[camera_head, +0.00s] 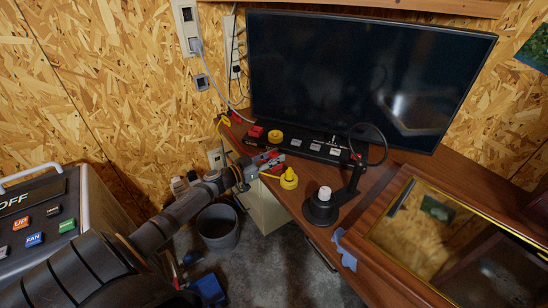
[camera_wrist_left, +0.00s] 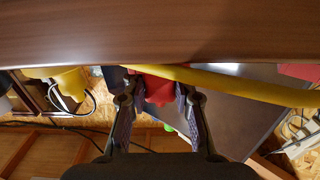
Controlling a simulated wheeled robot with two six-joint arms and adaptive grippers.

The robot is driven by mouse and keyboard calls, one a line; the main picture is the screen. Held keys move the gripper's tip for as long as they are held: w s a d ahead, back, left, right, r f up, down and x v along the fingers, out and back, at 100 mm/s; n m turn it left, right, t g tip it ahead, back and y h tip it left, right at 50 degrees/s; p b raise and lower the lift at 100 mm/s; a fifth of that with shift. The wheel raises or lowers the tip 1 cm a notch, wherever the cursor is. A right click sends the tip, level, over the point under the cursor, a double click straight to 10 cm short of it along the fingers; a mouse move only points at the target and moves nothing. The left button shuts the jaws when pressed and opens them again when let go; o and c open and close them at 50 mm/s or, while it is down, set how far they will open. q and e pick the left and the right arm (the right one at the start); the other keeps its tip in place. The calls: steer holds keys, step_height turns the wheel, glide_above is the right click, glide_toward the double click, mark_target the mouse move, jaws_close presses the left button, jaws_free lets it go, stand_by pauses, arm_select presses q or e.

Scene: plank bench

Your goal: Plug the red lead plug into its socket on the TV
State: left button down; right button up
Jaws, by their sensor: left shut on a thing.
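My left gripper (camera_head: 268,165) reaches in from the left to the front left edge of the desk, just in front of the TV's base. It is shut on the red lead plug (camera_wrist_left: 158,90), which shows between the two fingers in the left wrist view. The fingers hide parts of the plug in the head view. The TV (camera_head: 360,75) has a large dark screen and a black base strip (camera_head: 318,150) with several pale labels. A red block (camera_head: 255,132) and a yellow round piece (camera_head: 275,136) sit at the strip's left end. I cannot make out the socket opening. My right gripper is out of view.
A yellow plug-like piece (camera_head: 289,180) stands close right of my left gripper. A yellow cable (camera_wrist_left: 240,85) crosses beside the held plug. A black stand with a white top (camera_head: 324,196) and a glass-topped wooden case (camera_head: 430,215) take up the right. A grey bin (camera_head: 218,228) stands below.

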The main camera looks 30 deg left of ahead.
arm_select(q)
steer(key=shift+f, duration=0.2)
steer(key=c, duration=1.1)
jaws_free()
